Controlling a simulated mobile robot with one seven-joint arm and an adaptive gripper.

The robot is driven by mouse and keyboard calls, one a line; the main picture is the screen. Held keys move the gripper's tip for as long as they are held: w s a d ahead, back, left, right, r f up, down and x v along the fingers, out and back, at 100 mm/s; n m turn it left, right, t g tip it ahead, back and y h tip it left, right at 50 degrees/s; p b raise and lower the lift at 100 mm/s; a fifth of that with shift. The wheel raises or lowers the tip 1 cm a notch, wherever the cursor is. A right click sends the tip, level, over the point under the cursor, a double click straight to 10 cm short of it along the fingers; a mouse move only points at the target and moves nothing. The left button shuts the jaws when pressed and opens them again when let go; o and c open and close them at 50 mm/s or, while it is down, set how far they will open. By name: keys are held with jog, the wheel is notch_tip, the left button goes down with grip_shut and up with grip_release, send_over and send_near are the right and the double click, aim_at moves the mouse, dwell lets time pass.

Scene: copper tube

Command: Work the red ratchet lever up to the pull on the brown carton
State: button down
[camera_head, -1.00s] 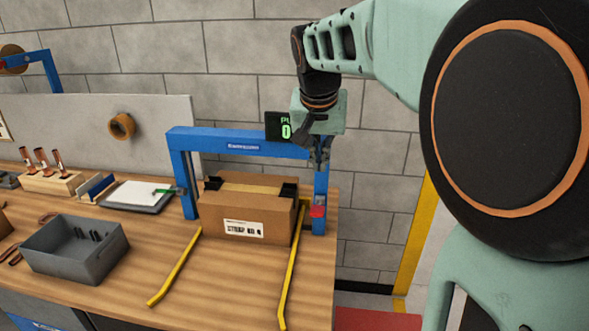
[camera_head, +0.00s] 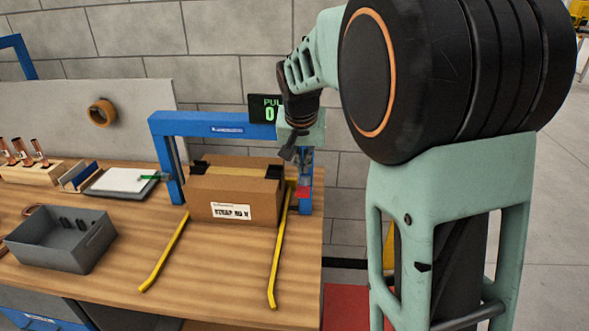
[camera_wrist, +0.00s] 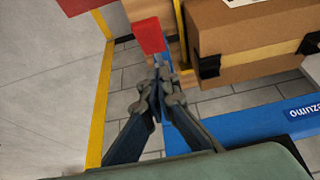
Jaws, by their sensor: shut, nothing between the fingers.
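The brown carton (camera_head: 230,201) with a white label stands on the bench under a blue strapping frame (camera_head: 200,123). Yellow strap lies over its top, with black corner pieces. The red ratchet lever (camera_head: 302,192) is low on the frame's right post; in the wrist view the red lever (camera_wrist: 149,36) sits just beyond the fingertips. My gripper (camera_head: 288,154) is shut and empty, above the lever beside the right post. In the wrist view my gripper (camera_wrist: 158,84) points toward the red lever, seemingly with a small gap. Whether they touch is unclear.
A dark display (camera_head: 264,108) with green text, partly hidden by my arm, is on the frame top. A grey bin (camera_head: 62,240) stands left. The bench's right edge is near the post.

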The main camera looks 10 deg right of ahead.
aim_at(303, 188)
jog(key=shift+s+a+f, duration=0.1)
jog(key=shift+s+f, duration=0.1)
jog(key=shift+f, duration=0.5)
jog(key=shift+s+f, duration=0.15)
jog(key=shift+f, duration=0.55)
jog(key=shift+s+a+f, duration=0.1)
jog(key=shift+s+f, duration=0.1)
jog(key=shift+f, duration=0.5)
jog(key=shift+f, duration=0.1)
